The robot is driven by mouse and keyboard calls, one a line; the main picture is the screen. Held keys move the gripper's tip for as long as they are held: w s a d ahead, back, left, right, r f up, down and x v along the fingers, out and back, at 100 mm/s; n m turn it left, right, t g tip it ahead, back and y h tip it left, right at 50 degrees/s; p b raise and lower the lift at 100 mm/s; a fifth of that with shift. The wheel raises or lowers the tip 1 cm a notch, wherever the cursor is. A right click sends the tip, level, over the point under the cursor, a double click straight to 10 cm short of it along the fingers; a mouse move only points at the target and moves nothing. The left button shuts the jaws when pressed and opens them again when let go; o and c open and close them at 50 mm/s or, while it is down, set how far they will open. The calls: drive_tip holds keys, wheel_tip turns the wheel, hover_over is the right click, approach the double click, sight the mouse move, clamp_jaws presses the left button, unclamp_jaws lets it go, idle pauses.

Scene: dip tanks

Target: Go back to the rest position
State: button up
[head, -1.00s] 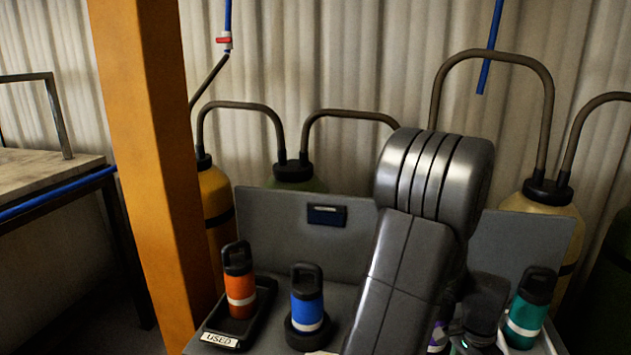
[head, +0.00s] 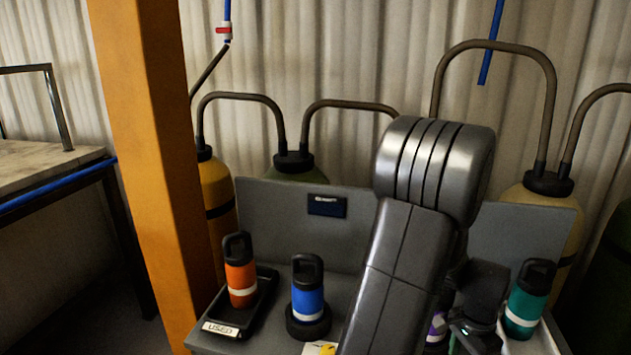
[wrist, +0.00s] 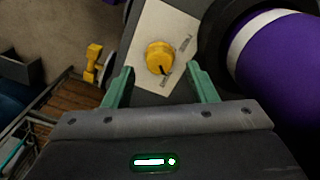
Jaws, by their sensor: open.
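My gripper (wrist: 160,80) is open, its two green fingers apart with nothing between them. In the head view my bent arm hides most of the gripper, and the purple bottle (head: 437,327) shows only in part. An orange bottle (head: 240,280) stands in a black tray labelled USED (head: 222,329). A blue bottle (head: 307,290) stands in a round black holder.
A teal bottle (head: 526,305) stands to the right of my arm. A grey back panel (head: 290,220) rises behind the bottles, with hosed cylinders (head: 217,195) beyond. An orange post (head: 150,150) stands at the left, near a bench (head: 40,170). A yellow lever (wrist: 94,65) sits left of the fingers.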

wheel_tip(320, 180, up, 11)
wheel_tip(320, 180, down, 14)
drive_tip(key=shift+s+r, duration=0.1)
drive_tip(key=shift+r, duration=0.1)
drive_tip(key=shift+f, duration=0.3)
drive_tip(key=n+p, duration=0.1)
drive_tip(key=n, duration=0.4)
drive_tip(key=shift+r+p, duration=0.1)
drive_tip(key=shift+p, duration=0.3)
drive_tip(key=n+p, duration=0.2)
drive_tip(key=n, duration=0.2)
drive_tip(key=shift+n, duration=0.3)
drive_tip(key=n+p, duration=0.4)
drive_tip(key=n, duration=0.2)
drive_tip(key=shift+d+n+p, duration=0.1)
drive_tip(key=shift+n+p, duration=0.75)
drive_tip(key=shift+n, duration=0.35)
drive_tip(key=shift+t, duration=0.3)
